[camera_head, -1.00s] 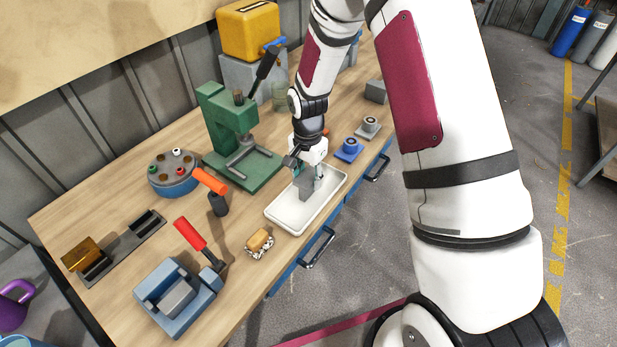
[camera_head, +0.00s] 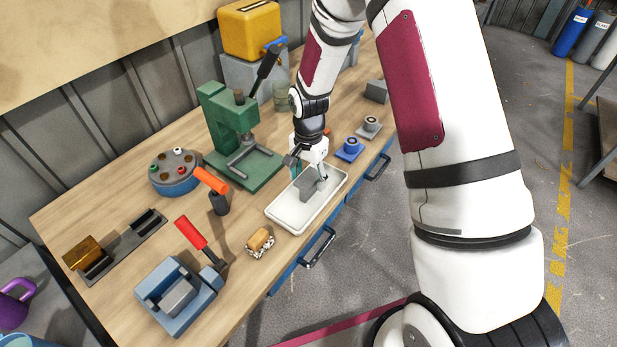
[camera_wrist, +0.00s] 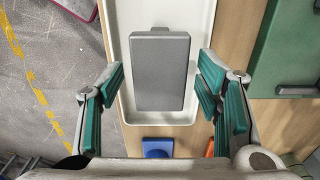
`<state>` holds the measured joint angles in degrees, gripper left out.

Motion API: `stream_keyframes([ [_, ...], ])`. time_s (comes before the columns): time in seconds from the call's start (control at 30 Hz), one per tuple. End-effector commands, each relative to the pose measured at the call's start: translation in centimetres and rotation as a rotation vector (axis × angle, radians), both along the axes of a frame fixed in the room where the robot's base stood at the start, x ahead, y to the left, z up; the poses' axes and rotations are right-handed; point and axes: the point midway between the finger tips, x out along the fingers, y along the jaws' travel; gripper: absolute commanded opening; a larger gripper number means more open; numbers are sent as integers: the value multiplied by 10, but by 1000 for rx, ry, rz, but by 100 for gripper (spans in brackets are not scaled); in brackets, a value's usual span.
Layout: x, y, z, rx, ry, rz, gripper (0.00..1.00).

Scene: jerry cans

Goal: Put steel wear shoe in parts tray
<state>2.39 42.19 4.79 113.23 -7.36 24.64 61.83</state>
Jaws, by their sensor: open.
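The steel wear shoe is a plain grey block (camera_head: 306,188) lying in the white parts tray (camera_head: 284,216) near the front edge of the workbench. In the wrist view the grey block (camera_wrist: 160,72) lies flat inside the tray (camera_wrist: 122,22), close to its near end. My gripper (camera_head: 309,174) is just above the tray and partly covers the block in the head view. In the wrist view my gripper (camera_wrist: 160,98) is open, its green-padded fingers spread on either side of the block with gaps between.
The green press (camera_head: 235,135) stands behind the tray. A blue base with a ring (camera_head: 349,149) sits right of it, and a brush (camera_head: 260,242) lies left. A red-handled tool (camera_head: 192,234) and blue vise (camera_head: 178,297) stand farther left.

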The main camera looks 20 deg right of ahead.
Motion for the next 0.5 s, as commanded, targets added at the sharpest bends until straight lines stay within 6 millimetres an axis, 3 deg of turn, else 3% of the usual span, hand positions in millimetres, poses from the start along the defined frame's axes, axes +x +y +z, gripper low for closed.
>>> stream_keyframes([
  [0.5, 1, -1, 92, -1, -4, 0, 59],
])
